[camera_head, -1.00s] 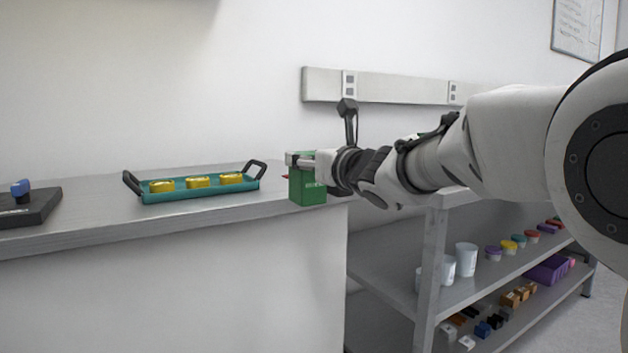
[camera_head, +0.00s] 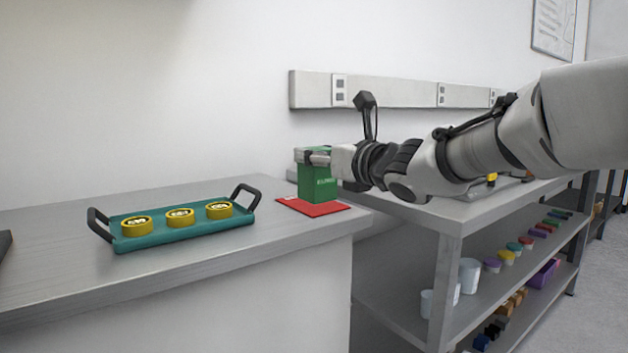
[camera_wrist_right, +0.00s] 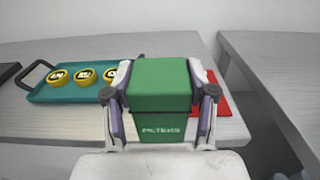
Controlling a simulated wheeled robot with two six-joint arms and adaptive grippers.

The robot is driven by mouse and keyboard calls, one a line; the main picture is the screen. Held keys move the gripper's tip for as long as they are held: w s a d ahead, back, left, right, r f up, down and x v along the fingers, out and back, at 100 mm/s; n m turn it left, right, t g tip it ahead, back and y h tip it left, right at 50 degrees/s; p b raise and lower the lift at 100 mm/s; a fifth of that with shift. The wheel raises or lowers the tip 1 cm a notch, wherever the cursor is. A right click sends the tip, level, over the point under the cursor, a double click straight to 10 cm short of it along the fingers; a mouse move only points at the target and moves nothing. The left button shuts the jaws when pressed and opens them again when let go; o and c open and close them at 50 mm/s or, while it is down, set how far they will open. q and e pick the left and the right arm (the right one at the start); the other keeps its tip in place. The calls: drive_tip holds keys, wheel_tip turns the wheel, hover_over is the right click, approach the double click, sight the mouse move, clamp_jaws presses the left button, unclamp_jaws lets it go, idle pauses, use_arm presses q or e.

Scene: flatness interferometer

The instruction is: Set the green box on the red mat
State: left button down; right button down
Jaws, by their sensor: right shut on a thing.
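The green box (camera_head: 318,184) is upright at the right end of the bench, over the red mat (camera_head: 318,208). My right gripper (camera_head: 316,157) is shut on the upper part of the box. In the right wrist view the green box (camera_wrist_right: 160,88), lettered "FILTERS", sits between both fingers of my right gripper (camera_wrist_right: 160,104). The red mat (camera_wrist_right: 220,100) shows there beside and behind the box. I cannot tell whether the box's base touches the mat or hovers just above it. My left gripper is not in view.
A teal tray (camera_head: 184,236) with black handles holds three yellow round items (camera_head: 180,217) to the left of the mat. A grey shelf unit (camera_head: 447,262) with tubs and small parts stands right of the bench, across a gap. Bare bench top lies in front of the tray.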

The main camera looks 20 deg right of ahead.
drive_tip(key=w+d+f, duration=0.1)
drive_tip(key=w+f, duration=0.1)
drive_tip(key=w, duration=0.3)
drive_tip(key=w+d+f+p, duration=0.1)
drive_tip(key=w+f, duration=0.1)
drive_tip(key=w, duration=0.3)
drive_tip(key=w+d+f, duration=0.1)
drive_tip(key=w, duration=0.4)
drive_tip(key=shift+w+d+f+p, duration=0.1)
drive_tip(key=shift+d+f+p, duration=0.25)
drive_tip(key=shift+d+f, duration=0.05)
drive_tip(key=shift+w, duration=0.1)
drive_tip(key=shift+f, duration=0.1)
drive_tip(key=shift+c, duration=1.7)
unclamp_jaws()
